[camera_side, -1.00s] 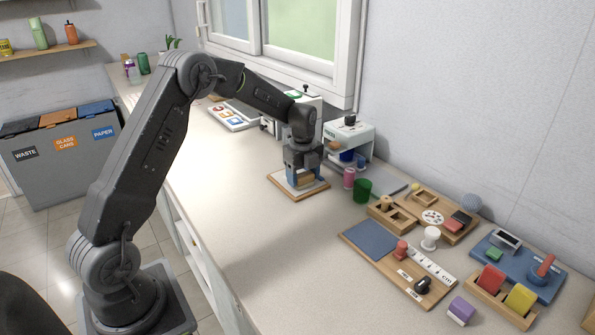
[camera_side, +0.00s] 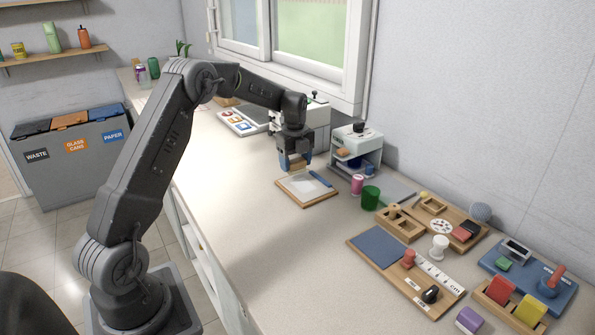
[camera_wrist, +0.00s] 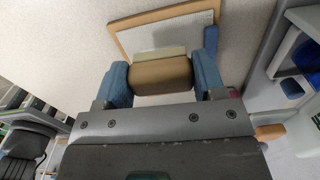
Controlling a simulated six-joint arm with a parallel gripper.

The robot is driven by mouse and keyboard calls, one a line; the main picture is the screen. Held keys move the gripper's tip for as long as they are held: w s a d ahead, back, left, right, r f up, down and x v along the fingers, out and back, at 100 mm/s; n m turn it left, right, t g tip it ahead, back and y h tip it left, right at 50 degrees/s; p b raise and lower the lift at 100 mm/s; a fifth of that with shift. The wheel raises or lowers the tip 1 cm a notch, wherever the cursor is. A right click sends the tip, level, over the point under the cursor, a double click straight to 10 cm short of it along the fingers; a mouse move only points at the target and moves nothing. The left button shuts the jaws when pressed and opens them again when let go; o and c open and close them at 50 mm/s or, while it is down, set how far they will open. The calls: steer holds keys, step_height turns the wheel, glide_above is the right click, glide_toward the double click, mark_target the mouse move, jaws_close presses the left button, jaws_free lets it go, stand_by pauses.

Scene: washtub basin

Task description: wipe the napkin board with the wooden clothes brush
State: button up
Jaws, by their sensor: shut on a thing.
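My gripper (camera_side: 294,161) is shut on the wooden clothes brush (camera_side: 297,167). In the wrist view the brush's brown block (camera_wrist: 160,76) sits between my blue fingers, with a pale strip (camera_wrist: 158,53) along its far side. The napkin board (camera_side: 292,196) is a white panel in a light wooden frame, lying flat on the counter. The brush is at the board's far edge and looks raised above it; the exact gap is unclear. A blue bar (camera_side: 320,179) lies along the board's right side. Part of the board is hidden by the brush in the wrist view.
A white dispenser-like unit (camera_side: 355,150) stands behind and right of the board. A pink cylinder (camera_side: 357,184) and green cup (camera_side: 371,197) stand to the board's right. Wooden trays and a blue-padded board (camera_side: 378,246) fill the right. The counter in front is clear.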

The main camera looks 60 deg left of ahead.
steer(key=shift+r, duration=2.75)
steer(key=shift+s+d, duration=0.1)
